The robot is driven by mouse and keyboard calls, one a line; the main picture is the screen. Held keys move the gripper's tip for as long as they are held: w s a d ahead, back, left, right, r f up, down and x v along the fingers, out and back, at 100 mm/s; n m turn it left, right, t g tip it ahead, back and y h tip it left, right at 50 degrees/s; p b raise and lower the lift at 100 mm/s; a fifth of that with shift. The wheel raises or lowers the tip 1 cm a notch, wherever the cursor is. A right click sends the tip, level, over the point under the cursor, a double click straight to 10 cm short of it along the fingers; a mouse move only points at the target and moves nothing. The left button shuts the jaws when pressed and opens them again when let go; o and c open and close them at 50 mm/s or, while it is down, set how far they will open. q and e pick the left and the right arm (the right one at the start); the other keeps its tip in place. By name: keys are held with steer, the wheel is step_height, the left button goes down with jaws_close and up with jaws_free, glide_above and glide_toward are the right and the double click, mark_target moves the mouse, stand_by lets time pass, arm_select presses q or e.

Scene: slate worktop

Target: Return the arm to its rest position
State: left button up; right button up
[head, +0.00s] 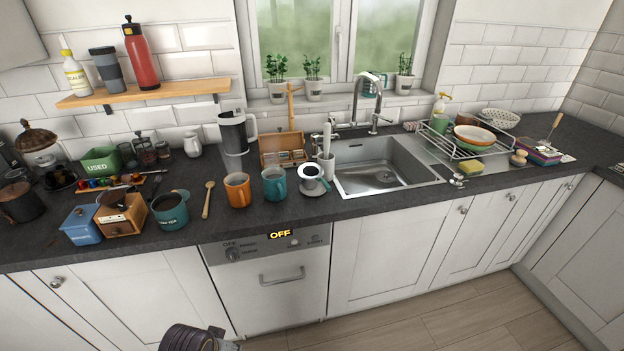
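A dark, rounded piece of one of my arms shows at the bottom edge of the head view, left of the middle, in front of the dishwasher (265,275). It is low, below the slate worktop (330,207), and apart from everything on it. Most of this arm is cut off by the frame, and I see no gripper fingers on it. The other arm does not show. No object is seen held.
Near the front edge stand an orange mug (238,190), a teal mug (274,184), a white cup on a saucer (312,181) and a teal pot (170,211). The sink (385,165) and dish rack (458,137) are to the right. The floor (490,320) is clear.

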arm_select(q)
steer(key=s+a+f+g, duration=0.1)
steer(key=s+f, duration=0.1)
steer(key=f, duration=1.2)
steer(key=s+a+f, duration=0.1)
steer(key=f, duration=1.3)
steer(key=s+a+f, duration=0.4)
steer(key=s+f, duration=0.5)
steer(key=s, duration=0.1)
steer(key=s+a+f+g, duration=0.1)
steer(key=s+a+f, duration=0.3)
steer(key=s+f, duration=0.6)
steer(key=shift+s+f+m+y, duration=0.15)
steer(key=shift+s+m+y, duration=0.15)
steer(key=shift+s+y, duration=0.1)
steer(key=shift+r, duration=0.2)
